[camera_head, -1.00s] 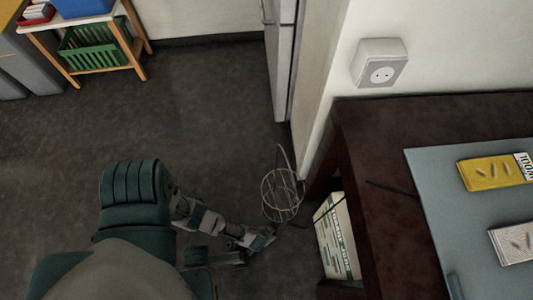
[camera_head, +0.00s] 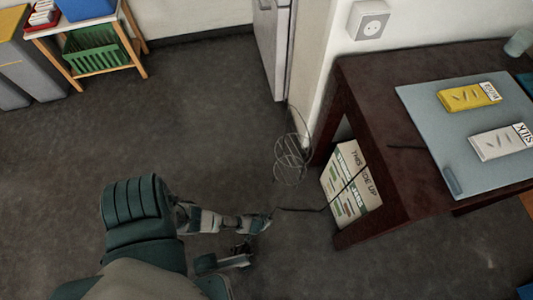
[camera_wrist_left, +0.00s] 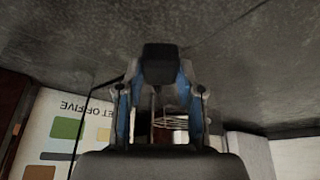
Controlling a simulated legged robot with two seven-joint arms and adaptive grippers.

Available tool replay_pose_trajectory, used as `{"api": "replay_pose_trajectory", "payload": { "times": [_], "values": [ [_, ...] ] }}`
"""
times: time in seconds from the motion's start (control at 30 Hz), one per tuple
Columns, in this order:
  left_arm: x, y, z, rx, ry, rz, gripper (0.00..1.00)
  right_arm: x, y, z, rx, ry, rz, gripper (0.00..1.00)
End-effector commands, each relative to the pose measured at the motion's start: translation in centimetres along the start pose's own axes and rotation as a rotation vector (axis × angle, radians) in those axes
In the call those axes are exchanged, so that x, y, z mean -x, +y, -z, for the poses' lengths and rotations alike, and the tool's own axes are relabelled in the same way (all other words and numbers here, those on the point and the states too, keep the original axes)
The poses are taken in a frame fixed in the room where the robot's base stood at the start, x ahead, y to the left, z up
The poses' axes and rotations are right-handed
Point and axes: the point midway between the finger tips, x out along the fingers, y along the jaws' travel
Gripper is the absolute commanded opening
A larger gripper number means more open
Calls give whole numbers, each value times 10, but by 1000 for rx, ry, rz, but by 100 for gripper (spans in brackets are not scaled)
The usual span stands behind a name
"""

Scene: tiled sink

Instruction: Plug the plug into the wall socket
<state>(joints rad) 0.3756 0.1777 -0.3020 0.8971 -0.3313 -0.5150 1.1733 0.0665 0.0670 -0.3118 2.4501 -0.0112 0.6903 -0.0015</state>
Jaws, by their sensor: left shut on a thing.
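The white wall socket (camera_head: 371,24), a square box with a round face, is on the wall above the dark table's back left corner. My left gripper (camera_head: 264,223) is low over the floor, left of the table and well below the socket. In the left wrist view, its blue-padded fingers are shut on a dark block at their tips, which looks like the plug (camera_wrist_left: 160,62). A thin dark cable (camera_head: 348,186) runs from near the gripper past the table's front left edge, and a dark strand lies on the tabletop. The plug's pins are hidden. My right gripper is out of view.
The dark table (camera_head: 372,110) holds a grey mat (camera_head: 440,135) with yellow and white boxes. A carton (camera_head: 347,190) stands under it. A wire basket (camera_head: 291,160) is just beyond my gripper. Open floor lies to the left.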

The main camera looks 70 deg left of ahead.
Motion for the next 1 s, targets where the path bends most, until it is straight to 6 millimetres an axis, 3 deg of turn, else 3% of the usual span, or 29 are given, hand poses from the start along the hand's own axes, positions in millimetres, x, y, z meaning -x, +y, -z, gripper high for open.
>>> {"api": "replay_pose_trajectory", "payload": {
  "times": [0.47, 0.57, 0.67, 0.77, 1.0],
  "values": [
    [2, 0, 1, -3, 5, 6, 1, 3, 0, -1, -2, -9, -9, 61],
    [3, 3, 11, 2, 7, 7, 1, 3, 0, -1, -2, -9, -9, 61],
    [8, 14, 38, 15, 12, 10, 1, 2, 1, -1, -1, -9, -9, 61],
    [19, 34, 82, 38, 16, 16, 1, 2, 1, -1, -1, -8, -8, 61],
    [76, 96, 197, 80, 16, 32, 1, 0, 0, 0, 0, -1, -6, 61]
  ]
}}
